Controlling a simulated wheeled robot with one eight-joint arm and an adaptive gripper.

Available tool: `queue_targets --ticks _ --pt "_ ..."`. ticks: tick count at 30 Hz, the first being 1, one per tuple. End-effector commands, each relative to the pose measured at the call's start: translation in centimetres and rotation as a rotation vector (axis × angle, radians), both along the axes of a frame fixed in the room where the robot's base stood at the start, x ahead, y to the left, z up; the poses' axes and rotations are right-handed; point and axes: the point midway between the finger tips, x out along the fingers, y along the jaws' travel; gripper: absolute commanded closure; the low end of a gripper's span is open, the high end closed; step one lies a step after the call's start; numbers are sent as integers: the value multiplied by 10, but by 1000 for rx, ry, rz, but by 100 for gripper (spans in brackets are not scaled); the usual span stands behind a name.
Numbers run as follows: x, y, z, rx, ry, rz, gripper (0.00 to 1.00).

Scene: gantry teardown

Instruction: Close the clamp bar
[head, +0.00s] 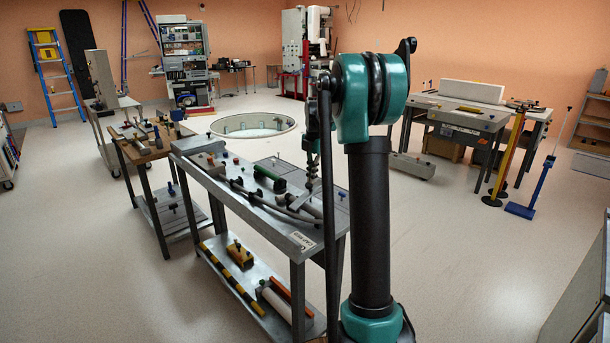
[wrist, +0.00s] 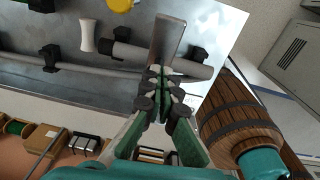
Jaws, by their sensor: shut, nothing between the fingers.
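My gripper (wrist: 160,78) is shut and empty in the wrist view. A flat grey metal bar (wrist: 168,38), possibly the clamp bar, shows just beyond its fingertips; I cannot tell whether they touch. A long grey tube (wrist: 75,68) lies across the metal surface in black clamps (wrist: 50,57), and a shorter grey tube (wrist: 130,52) lies beside it. In the head view, the metal workbench (head: 262,216) carries tubes and small clamps. My arm stands in front of its right end and hides part of it. I cannot single out the clamp bar there.
A white spool-shaped piece (wrist: 87,36) and a yellow knob (wrist: 121,4) sit on the surface. A wooden bench (head: 150,150) stands left of the workbench. A round floor opening (head: 253,124) lies behind. A blue-footed stand (head: 521,209) is at right. The floor between is open.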

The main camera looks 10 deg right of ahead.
Motion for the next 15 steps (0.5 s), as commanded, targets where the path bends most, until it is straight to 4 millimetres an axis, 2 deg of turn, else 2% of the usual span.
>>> queue_targets --ticks 6,15 --pt "9 -15 -18 0 0 -1 100" --pt "14 -25 -34 -1 0 0 100"
